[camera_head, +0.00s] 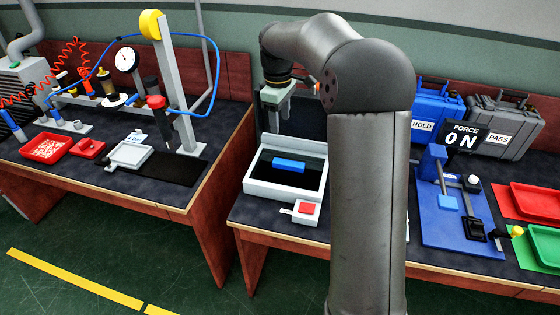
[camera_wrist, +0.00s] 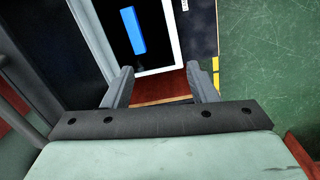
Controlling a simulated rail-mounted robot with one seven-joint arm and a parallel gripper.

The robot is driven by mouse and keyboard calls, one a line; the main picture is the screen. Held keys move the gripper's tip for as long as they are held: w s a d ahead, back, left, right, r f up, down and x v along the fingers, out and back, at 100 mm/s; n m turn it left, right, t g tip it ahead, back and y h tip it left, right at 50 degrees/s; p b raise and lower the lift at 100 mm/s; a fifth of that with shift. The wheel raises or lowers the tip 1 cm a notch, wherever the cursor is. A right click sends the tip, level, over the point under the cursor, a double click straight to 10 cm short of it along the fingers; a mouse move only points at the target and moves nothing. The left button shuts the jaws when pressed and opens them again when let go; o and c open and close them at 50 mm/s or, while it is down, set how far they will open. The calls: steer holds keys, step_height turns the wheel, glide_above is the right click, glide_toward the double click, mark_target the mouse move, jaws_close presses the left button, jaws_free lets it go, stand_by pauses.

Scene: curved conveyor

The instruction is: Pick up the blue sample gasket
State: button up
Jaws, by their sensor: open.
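A blue rectangular piece (camera_head: 289,166), taken as the blue sample gasket, lies flat on the black surface of a white-framed tray (camera_head: 262,189) on the right-hand bench. In the wrist view the blue piece (camera_wrist: 132,30) is ahead of the fingers, near the top and slightly left of the gap. The tray's white edge (camera_wrist: 176,45) shows there too. My gripper (camera_wrist: 160,72) is open with nothing between its fingers. In the head view my gripper (camera_head: 277,112) hangs above the tray's back left part, apart from the blue piece.
A small white box with a red button (camera_head: 306,209) stands at the tray's front edge. A blue press fixture (camera_head: 450,220), red tray (camera_head: 540,200) and cases (camera_head: 505,125) are at right. The left bench (camera_head: 100,178) holds a gauge and small trays. A floor gap separates the benches.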

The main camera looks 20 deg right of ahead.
steer(key=n+b, duration=0.1)
steer(key=n, duration=0.1)
glide_above(285, 162)
step_height(285, 162, down, 4)
steer(key=f, duration=0.1)
step_height(285, 162, down, 17)
steer(key=shift+r+p, duration=0.1)
steer(key=shift+p, duration=0.2)
steer(key=c, duration=1.1)
